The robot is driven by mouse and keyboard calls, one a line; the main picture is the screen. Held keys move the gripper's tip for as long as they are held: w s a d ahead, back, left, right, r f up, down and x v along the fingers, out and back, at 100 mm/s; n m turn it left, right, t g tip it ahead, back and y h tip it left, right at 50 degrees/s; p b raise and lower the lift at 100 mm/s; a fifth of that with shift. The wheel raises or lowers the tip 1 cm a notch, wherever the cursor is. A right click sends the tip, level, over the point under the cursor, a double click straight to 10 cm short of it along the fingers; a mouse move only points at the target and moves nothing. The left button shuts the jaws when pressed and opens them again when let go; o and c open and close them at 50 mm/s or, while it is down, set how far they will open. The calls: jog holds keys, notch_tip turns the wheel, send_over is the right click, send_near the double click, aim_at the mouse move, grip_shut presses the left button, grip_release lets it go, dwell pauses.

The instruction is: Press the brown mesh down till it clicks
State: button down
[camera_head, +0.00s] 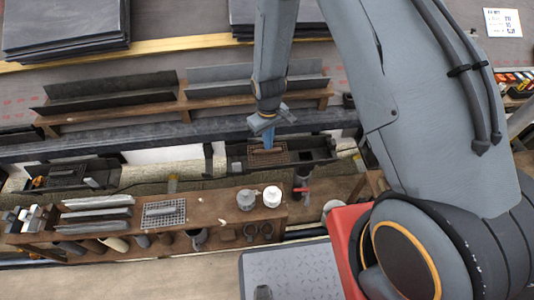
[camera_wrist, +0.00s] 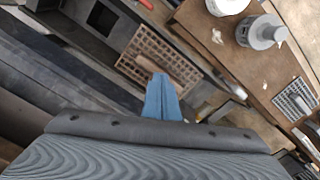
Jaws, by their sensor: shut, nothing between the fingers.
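The brown mesh (camera_wrist: 133,50) is a grid plate with an upright brown handle (camera_wrist: 154,68). It lies in a dark gutter box (camera_head: 318,151) below the arm in the head view, where the mesh (camera_head: 266,158) shows under my gripper. My gripper (camera_head: 268,138) has blue fingers, shut and empty, pointing down at the mesh. In the wrist view my gripper (camera_wrist: 161,82) overlaps the mesh's handle. I cannot tell whether the fingertips touch it or whether the mesh sits level.
A second gutter box (camera_head: 85,176) is at the left. Grey angled profiles (camera_head: 112,92) stand on a wooden shelf behind.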

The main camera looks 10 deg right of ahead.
jog(key=shift+f+b, duration=0.3)
jog(key=shift+f, duration=0.35)
dwell(0.7)
jog(key=shift+r, duration=0.1)
dwell(0.3)
notch_tip(320, 180, up, 9)
jog(key=p, duration=0.6)
dwell(0.4)
dwell(0.4)
jog(key=s+d+r+m+p, duration=0.2)
jog(key=s+d+r, duration=0.15)
jog(key=r, duration=0.65)
jog(key=s+d+r+m+p, duration=0.1)
jog(key=s+d+r+p, duration=0.2)
jog(key=r, duration=0.8)
jog(key=s+d+r+m+p, duration=0.1)
jog(key=s+d+r, duration=0.1)
jog(key=s+r, duration=0.4)
jog(key=s+d+r+m+p, duration=0.1)
jog(key=s+d+r+m, duration=0.1)
jog(key=s+r, duration=0.5)
jog(key=shift+s+d+p, duration=0.35)
jog(key=shift+s+d, duration=0.15)
jog(key=shift+s, duration=0.2)
